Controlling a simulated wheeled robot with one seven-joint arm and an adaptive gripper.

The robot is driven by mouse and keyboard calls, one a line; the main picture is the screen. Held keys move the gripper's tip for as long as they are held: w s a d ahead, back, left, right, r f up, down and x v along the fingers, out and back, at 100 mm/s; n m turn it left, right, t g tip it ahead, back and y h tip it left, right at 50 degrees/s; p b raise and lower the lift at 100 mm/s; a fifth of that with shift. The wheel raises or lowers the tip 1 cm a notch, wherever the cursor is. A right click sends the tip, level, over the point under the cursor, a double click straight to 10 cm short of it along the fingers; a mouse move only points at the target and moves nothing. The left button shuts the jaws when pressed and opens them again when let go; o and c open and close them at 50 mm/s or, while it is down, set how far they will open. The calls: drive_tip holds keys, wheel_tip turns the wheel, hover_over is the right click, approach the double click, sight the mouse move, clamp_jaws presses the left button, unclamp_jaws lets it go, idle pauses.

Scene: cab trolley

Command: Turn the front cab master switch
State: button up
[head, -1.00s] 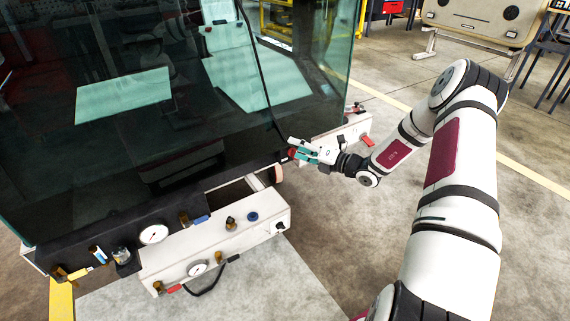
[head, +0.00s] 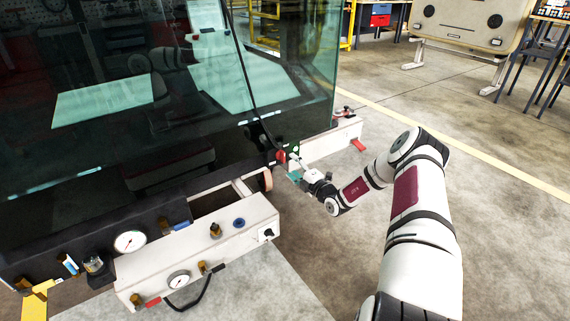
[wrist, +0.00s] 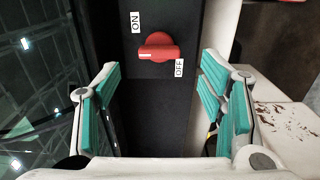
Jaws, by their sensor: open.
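The master switch is a red rotary knob (wrist: 157,47) on a black panel, in the upper middle of the wrist view. Its grip lies about level, with a white mark at its left end. An ON label (wrist: 136,22) is above left of it and an OFF label (wrist: 179,67) below right. My gripper (wrist: 160,78) is open and empty, its teal-padded fingers to either side below the knob in the picture, no contact visible. In the head view the knob (head: 281,156) is a small red spot at the cab's lower edge, with my gripper (head: 293,170) close by.
The glass cab front (head: 120,100) rises behind the switch. A white box beam (head: 200,250) with gauges, valves and a black hose juts out at the lower left. Another white beam (head: 325,142) lies right of the switch. Open floor is on the right.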

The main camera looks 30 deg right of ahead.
sight(282, 156)
drive_tip(key=w+b, duration=0.2)
drive_tip(key=w, duration=0.4)
drive_tip(key=shift+a, duration=0.1)
drive_tip(key=c, duration=1.2)
